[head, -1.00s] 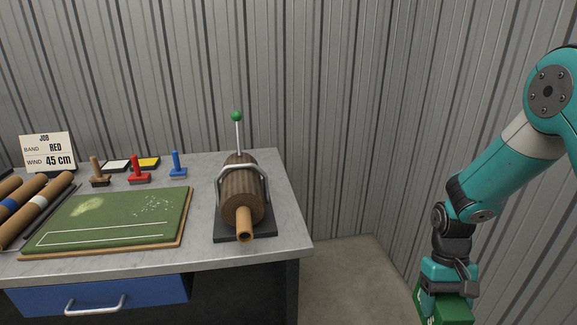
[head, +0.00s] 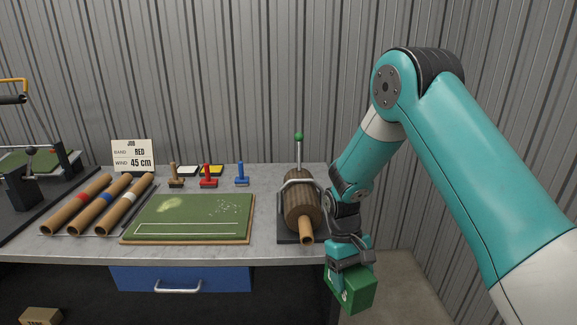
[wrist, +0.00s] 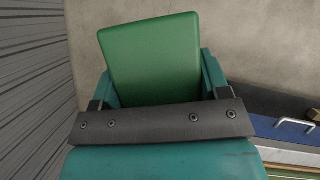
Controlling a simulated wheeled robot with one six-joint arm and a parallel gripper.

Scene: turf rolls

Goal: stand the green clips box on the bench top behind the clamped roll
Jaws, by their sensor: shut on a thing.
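The green clips box (head: 359,291) is held in my gripper (head: 348,268), tilted, in front of the bench's right front corner. In the wrist view the green box (wrist: 152,58) sits between the jaws of my gripper (wrist: 157,85). The clamped roll (head: 301,203) is a brown cylinder with a tan core end. It lies in a dark clamp with a metal bar and a green-knobbed lever (head: 299,136) at the right end of the grey bench top (head: 265,222). The bench strip behind the roll is partly hidden by the roll and clamp.
A green turf board (head: 188,218), several stamps including a red one (head: 208,178), a job card (head: 133,155) and cardboard rolls (head: 92,206) occupy the bench to the left. A corrugated wall (head: 230,80) stands close behind. Floor is clear right of the bench.

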